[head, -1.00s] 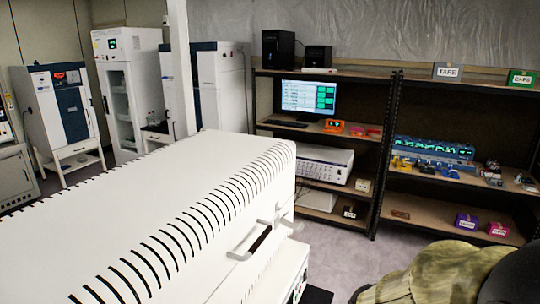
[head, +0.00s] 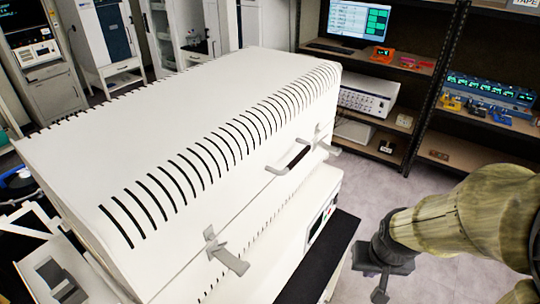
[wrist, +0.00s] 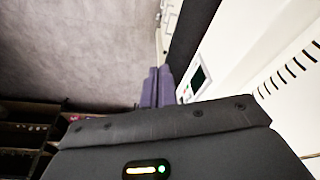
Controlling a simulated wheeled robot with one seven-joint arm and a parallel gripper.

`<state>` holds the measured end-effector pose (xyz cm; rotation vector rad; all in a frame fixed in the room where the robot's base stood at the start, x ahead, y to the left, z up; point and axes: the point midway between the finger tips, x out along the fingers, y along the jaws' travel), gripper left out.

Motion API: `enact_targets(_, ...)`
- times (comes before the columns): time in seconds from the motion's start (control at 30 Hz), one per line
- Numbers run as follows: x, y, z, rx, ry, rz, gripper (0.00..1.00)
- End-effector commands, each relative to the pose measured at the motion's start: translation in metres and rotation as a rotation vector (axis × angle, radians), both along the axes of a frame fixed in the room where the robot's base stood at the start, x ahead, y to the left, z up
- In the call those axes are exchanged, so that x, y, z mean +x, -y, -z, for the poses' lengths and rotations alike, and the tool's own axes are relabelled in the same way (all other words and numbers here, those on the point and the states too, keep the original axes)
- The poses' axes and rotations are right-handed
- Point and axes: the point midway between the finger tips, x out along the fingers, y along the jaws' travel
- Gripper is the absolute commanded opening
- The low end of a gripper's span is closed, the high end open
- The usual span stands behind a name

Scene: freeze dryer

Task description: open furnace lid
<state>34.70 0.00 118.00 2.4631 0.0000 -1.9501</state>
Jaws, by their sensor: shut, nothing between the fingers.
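The furnace is a large white box with a slotted white lid (head: 180,130), and the lid is down. A grey latch or handle piece (head: 226,252) sits on its near front side, and another (head: 322,143) sits farther along, beside a bar-like handle (head: 288,160). My gripper (head: 380,294) is right of the furnace, low over the floor and apart from the lid. Its two fingers also show side by side in the wrist view (wrist: 157,86), shut with nothing between them. The furnace's small display (wrist: 197,80) is close to the fingers in that view.
A dark ledge (head: 322,262) runs along the furnace's front base. Shelving (head: 432,85) with a monitor (head: 357,20) and small devices stands behind. White lab cabinets (head: 97,35) line the back left. Grey floor (head: 375,190) is open between the furnace and the shelves.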

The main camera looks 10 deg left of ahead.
Motion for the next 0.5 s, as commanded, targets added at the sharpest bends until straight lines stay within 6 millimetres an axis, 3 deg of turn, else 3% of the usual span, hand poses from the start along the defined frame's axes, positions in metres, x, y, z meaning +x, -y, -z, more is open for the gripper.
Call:
enact_targets(0.03,0.0,0.0,0.0,0.0,0.001,-0.001,0.1)
enact_targets(0.13,0.008,0.003,-0.001,-0.014,0.03,-0.019,0.27)
enact_targets(0.23,0.03,0.014,-0.005,-0.057,0.117,-0.081,0.27)
enact_targets(0.37,0.08,0.031,-0.023,-0.16,0.315,-0.234,0.27)
enact_targets(0.5,0.134,0.04,-0.056,-0.293,0.56,-0.451,0.27)
